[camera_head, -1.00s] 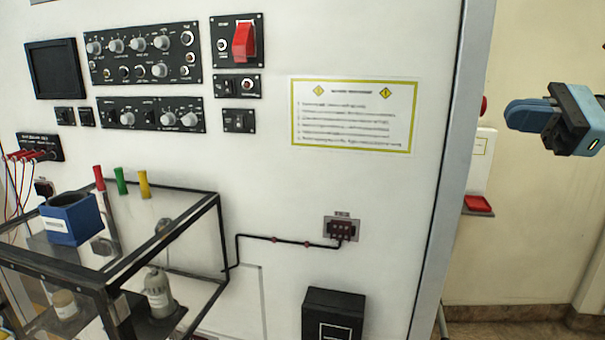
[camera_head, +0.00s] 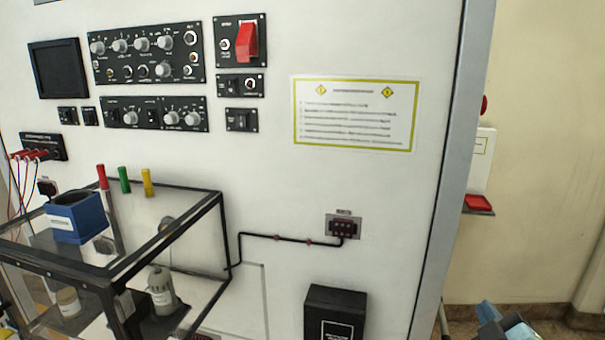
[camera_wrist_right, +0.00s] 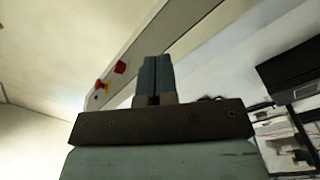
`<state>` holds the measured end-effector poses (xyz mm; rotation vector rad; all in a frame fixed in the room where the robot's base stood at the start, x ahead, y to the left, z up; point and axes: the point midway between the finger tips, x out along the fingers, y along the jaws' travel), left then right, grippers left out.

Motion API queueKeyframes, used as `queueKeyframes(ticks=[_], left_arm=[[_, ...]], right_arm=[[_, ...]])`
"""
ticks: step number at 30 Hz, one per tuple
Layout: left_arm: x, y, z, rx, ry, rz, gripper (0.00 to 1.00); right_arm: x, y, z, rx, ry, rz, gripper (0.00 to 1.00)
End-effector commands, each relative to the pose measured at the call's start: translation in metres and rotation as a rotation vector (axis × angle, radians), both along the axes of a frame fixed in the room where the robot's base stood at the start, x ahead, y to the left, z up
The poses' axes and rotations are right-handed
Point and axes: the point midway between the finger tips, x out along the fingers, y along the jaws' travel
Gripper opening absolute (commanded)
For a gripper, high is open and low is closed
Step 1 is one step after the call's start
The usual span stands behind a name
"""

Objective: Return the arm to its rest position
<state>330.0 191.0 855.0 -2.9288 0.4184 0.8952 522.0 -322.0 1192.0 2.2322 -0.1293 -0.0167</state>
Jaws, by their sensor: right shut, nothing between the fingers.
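My right gripper (camera_head: 492,314) shows at the bottom right edge of the head view, partly cut off by the frame. It is low in front of the beige wall, to the right of the white panel (camera_head: 270,200) and apart from it. In the right wrist view its two blue-grey fingers (camera_wrist_right: 154,80) are together, with nothing between them. My left gripper is not in view.
A black-framed clear box (camera_head: 222,225) juts out from the panel at the left. A blue holder (camera_head: 76,218) stands on it. A black box (camera_head: 335,312) sits low on the panel. A red tray (camera_head: 478,202) is on the right wall. The space between panel and gripper is clear.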

Motion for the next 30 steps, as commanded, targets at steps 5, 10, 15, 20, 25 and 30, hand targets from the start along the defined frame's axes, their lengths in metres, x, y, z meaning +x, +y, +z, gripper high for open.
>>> queueKeyframes(ticks=[5, 10, 15, 20, 25, 30], left_arm=[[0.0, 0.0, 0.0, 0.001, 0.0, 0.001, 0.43], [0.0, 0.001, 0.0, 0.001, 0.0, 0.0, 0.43], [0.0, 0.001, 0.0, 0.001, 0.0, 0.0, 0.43], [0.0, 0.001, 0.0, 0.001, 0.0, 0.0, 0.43], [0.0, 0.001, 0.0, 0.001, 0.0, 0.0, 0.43], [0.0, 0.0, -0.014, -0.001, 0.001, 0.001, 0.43]], right_arm=[[-0.076, 0.013, -0.108, 0.332, 0.457, -0.115, 0.0], [-0.135, 0.027, -0.157, 0.498, 0.73, -0.197, 0.0], [-0.182, 0.04, -0.183, 0.597, 0.923, -0.259, 0.0], [-0.22, 0.05, -0.197, 0.664, 1.069, -0.309, 0.0], [-0.255, 0.06, -0.206, 0.717, 1.204, -0.356, 0.0], [-0.241, 0.067, -0.239, 0.734, 1.15, -0.306, 0.0]])
